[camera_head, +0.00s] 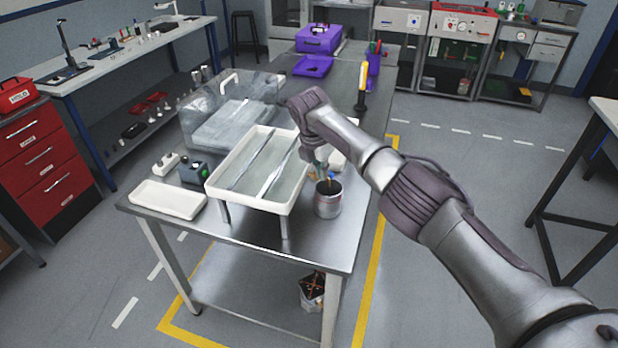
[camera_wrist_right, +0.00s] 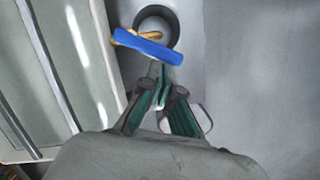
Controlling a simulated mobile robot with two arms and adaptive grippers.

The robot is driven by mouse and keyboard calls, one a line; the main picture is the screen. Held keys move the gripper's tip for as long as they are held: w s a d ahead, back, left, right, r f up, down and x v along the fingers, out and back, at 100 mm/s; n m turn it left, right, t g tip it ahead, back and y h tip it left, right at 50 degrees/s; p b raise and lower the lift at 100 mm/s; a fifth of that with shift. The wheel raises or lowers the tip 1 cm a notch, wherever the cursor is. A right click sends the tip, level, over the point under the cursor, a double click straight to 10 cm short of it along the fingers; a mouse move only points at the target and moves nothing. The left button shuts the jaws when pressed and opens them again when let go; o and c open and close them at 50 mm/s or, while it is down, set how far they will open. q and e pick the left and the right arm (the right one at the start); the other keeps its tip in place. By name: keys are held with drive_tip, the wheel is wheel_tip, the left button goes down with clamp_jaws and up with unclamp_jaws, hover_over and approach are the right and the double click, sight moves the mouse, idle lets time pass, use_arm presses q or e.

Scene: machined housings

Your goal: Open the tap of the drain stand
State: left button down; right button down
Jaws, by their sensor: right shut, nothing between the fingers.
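The drain stand is a white tray on legs (camera_head: 225,178) near the front of the steel table, with metal bars across it. Its tap has a blue lever (camera_wrist_right: 148,46) and a brass body (camera_wrist_right: 122,37), seen in the right wrist view over the dark round mouth of a can. The lever lies crosswise, slightly tilted, partly covering the brass. In the head view the grey can (camera_head: 328,203) stands at the tray's right side. My right gripper (camera_wrist_right: 162,78) is shut and empty, its fingertips just below the lever in the picture; contact is unclear. My left gripper is out of view.
A clear box (camera_head: 225,112) stands behind the tray. A yellow-handled tool (camera_head: 361,88) stands upright farther back. The table's front right corner is clear.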

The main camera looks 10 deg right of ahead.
drive_tip(key=d+n+p, duration=0.1)
drive_tip(key=n, duration=0.2)
drive_tip(key=shift+w+d+f+n+t+y+p, duration=0.1)
drive_tip(key=shift+w+d+n+t+y+p, duration=0.2)
drive_tip(key=shift+w+d+n+p, duration=0.1)
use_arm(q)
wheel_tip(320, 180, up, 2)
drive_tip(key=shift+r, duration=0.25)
use_arm(e)
drive_tip(key=shift+d, duration=0.1)
drive_tip(key=shift+w+d, duration=0.1)
drive_tip(key=shift+w, duration=0.05)
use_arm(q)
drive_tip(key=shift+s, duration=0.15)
